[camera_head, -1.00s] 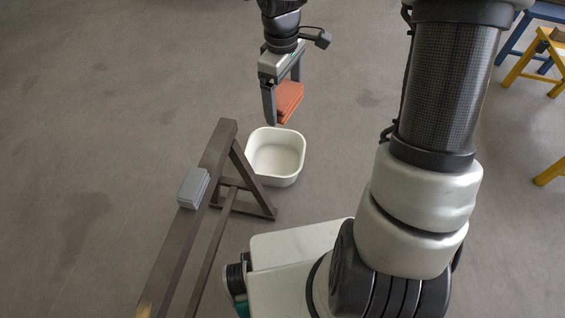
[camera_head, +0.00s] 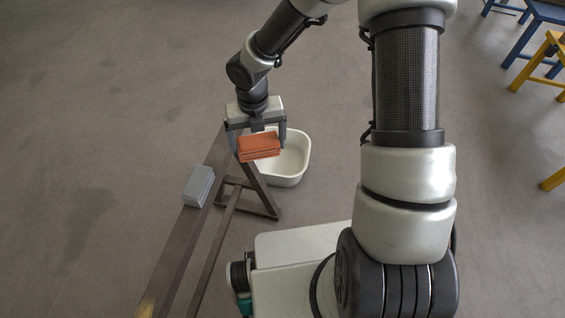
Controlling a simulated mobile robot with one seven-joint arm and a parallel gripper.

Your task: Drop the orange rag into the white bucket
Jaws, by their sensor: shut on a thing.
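The orange rag (camera_head: 259,147) is a folded, layered block held between the fingers of my gripper (camera_head: 259,150). My gripper is shut on it, pointing down. The white bucket (camera_head: 296,175) is a square-rimmed open tub on the floor. In the picture the rag overlaps the bucket's left part and the end of the dark beam; its exact height above them cannot be told. The right part of the bucket's inside shows and looks empty; its left part is hidden behind the rag and gripper.
A dark wooden trestle (camera_head: 182,243) runs from the lower left up to the bucket's left side. A folded grey cloth-like block (camera_head: 199,186) lies on its beam. The floor at left is clear.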

